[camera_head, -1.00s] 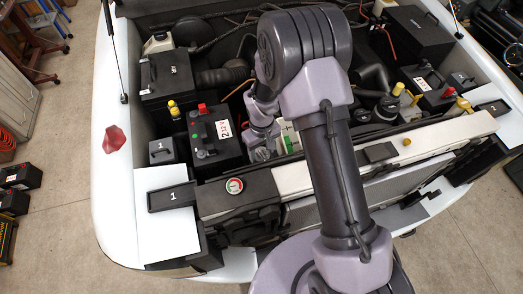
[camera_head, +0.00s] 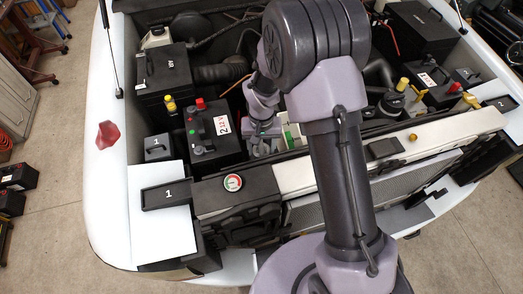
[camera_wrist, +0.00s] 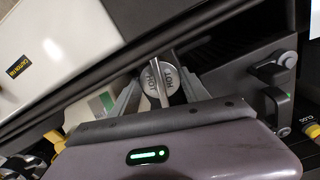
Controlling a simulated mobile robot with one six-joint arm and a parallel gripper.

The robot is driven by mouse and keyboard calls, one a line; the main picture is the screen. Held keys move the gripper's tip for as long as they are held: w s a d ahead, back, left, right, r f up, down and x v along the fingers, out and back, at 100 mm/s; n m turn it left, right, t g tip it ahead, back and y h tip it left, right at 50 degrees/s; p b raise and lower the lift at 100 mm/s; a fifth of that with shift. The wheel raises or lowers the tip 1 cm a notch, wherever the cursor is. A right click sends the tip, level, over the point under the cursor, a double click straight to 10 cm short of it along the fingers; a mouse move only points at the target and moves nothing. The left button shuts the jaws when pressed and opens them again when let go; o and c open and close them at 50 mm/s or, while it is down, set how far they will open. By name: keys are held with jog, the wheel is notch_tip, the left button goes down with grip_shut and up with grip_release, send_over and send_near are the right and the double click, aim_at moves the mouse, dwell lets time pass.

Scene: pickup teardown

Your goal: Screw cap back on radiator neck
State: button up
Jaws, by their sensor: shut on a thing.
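A round silver-grey cap (camera_wrist: 150,80) lettered "HOT", with a raised bar across its top, shows between the fingers of my gripper (camera_wrist: 159,92) in the wrist view. The fingers are shut on the cap from both sides. In the head view my gripper (camera_head: 262,142) reaches down between the battery and the light front panel, and my arm partly covers it. The cap cannot be made out there. The radiator neck under the cap is hidden, so I cannot tell whether the cap sits on it.
A black battery (camera_head: 212,135) with red and green terminals stands close to the left of my gripper. A light front panel (camera_head: 293,176) runs along the near side. A round dial (camera_head: 233,183) lies on the panel's dark left part. Hoses and other black boxes crowd the bay.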

jog(key=o, duration=1.7)
jog(key=shift+r, duration=0.1)
